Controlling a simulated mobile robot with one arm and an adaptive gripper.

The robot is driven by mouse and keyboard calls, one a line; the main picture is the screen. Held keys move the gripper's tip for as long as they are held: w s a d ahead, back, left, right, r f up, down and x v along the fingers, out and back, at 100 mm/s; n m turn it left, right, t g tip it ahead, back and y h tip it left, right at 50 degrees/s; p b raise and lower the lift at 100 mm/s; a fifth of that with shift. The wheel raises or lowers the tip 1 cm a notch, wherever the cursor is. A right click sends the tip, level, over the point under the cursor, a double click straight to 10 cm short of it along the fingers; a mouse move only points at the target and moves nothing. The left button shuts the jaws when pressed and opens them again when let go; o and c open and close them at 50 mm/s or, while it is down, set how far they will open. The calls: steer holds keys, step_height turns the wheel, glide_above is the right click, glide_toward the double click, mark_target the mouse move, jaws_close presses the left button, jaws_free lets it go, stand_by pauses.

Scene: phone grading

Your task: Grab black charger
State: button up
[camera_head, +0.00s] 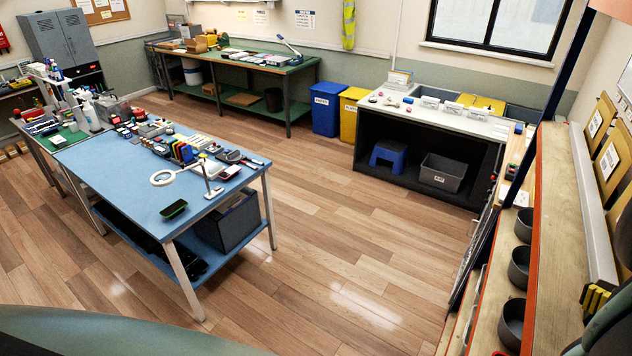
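I cannot pick out a black charger with certainty. Several small dark items lie on the blue workbench (112,188) at the left, too small to tell apart. Among them are a dark flat item (229,156) near the bench's right end and a black tray-like item with a green inside (174,209) near its front edge. No gripper that I can make out is in view.
A magnifier lamp (163,177) stands on the blue bench. A dark bin (229,222) sits on its lower shelf. Wooden floor (330,215) is open between the bench, the back green bench (262,64), the black-fronted counter (386,118) and the right-hand shelving (552,200).

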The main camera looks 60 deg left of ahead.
steer(key=shift+w+a+r+p, duration=0.15)
steer(key=shift+a+p, duration=0.25)
steer(key=shift+p, duration=0.65)
steer(key=shift+a+f+g+p, duration=0.3)
steer(key=shift+a+f+p, duration=0.2)
steer(key=shift+f+p, duration=0.25)
steer(key=shift+c, duration=0.3)
steer(key=shift+d, duration=0.1)
jaws_close()
